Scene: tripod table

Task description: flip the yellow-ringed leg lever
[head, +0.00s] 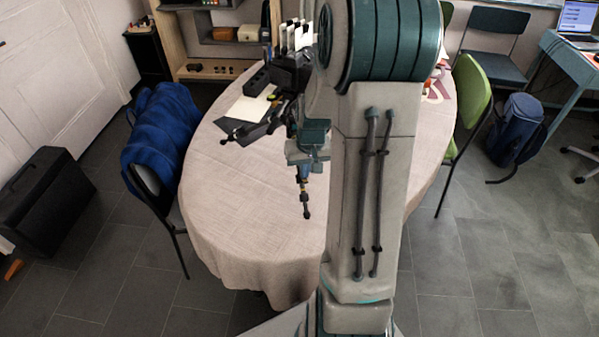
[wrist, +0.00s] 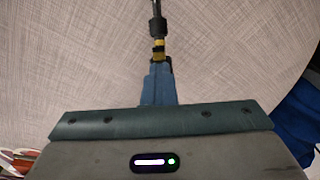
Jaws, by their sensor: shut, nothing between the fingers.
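The dark tripod lies or stands on the cloth-covered table; one leg (head: 237,136) reaches left in the head view. Another leg (head: 306,205) points toward the front edge, with a yellow ring showing just below my gripper (head: 303,170). In the wrist view the yellow-ringed leg (wrist: 157,27) runs up from my fingertips, with its yellow ring (wrist: 158,44) just past them. My gripper (wrist: 159,68) is shut and empty, right at the leg by the ring. I cannot tell whether it touches. The lever itself is too small or hidden to make out.
The table (head: 230,200) has free cloth at its front left. A black box (head: 256,80) and a pale sheet (head: 248,108) lie behind the tripod. A chair with a blue jacket (head: 160,135) stands left; a green chair (head: 470,95) stands right. My arm hides the table's middle right.

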